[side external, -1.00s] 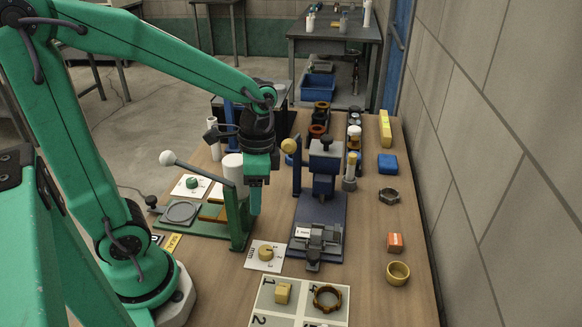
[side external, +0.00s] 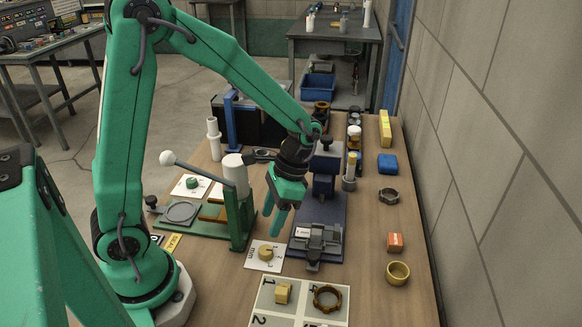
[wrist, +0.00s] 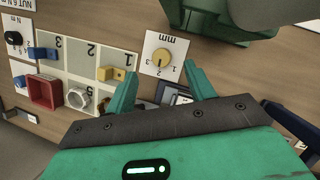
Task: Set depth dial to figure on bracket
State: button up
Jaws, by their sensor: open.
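The depth dial is a round brass-coloured knob (side external: 265,254) on a white card marked mm. It also shows in the wrist view (wrist: 162,62), with figures beside it; I cannot tell which figure it points at. My gripper (side external: 270,224) is open and empty, above and behind the dial in the side view. In the wrist view its fingertips (wrist: 162,78) stand on either side of the dial's lower edge, apart from it. A grey metal bracket (side external: 318,240) with a small white label lies at the front of the blue press; the label's figure is too small to read.
The blue press (side external: 322,185) stands right of my gripper. A green lever press (side external: 238,222) with a white ball handle stands left. A numbered white board (side external: 263,292) with small parts lies in front. An orange block (side external: 395,242) and brass cup (side external: 398,272) sit right.

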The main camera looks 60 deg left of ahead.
aim_at(266, 250)
jog(key=shift+w+d+f+n, duration=0.4)
jog(key=shift+w+d+n, duration=0.1)
jog(key=shift+n, duration=0.4)
jog(key=shift+f, duration=0.15)
jog(key=shift+x, duration=3.8)
jog(key=shift+a, duration=0.15)
jog(key=c, duration=1)
